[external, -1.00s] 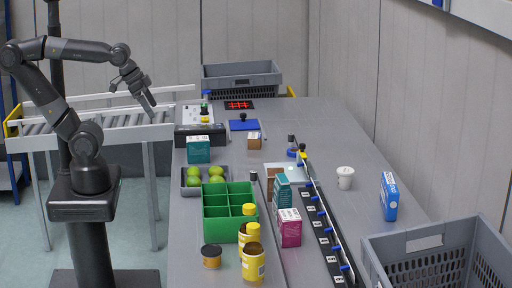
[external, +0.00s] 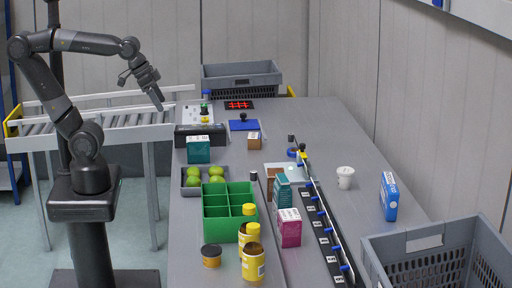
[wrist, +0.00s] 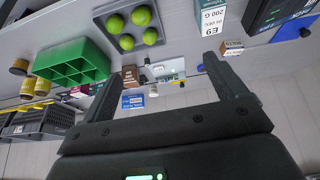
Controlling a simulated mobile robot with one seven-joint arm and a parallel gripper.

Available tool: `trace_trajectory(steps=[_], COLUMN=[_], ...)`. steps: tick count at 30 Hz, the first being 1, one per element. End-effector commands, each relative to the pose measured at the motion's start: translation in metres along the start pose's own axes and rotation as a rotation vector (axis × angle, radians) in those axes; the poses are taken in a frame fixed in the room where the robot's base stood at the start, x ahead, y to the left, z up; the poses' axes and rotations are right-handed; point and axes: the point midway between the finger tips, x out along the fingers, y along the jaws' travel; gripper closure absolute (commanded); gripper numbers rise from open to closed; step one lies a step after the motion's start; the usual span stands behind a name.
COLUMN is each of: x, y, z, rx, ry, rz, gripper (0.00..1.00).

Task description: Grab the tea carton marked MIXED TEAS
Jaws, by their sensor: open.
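No carton's lettering reads as MIXED TEAS, so I cannot tell which is the marked one. A teal carton (external: 198,150) stands behind the lime tray; in the wrist view its pale face (wrist: 210,17) shows "200 G" at the top edge. A second teal carton (external: 282,191) and a magenta carton (external: 289,228) stand right of the green crate. A small brown carton (external: 254,142) stands farther back; it also shows in the wrist view (wrist: 232,47). My gripper (external: 158,100) is open and empty, above and left of the table, apart from every carton. Its fingers (wrist: 160,68) frame the wrist view.
A green divided crate (external: 205,228), a grey tray of limes (external: 190,191) and yellow cans (external: 252,263) crowd the table's left side. A black rail (external: 327,240) runs along the middle. A blue box (external: 389,197), white cup (external: 345,178) and grey crate (external: 425,244) are right.

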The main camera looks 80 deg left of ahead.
Motion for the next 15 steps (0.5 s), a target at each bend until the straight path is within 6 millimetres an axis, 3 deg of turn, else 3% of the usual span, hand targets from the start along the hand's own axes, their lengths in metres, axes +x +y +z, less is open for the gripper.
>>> trace_trajectory(steps=[3,8,15], x=[0.003,0.012,0.040], y=[0.015,0.041,0.093], z=[-0.042,-0.095,-0.166], rx=[-0.008,-0.024,-0.047], ry=[-0.023,-0.046,-0.080], rz=[0.018,0.032,0.038], gripper=[0.11,0.11,0.11])
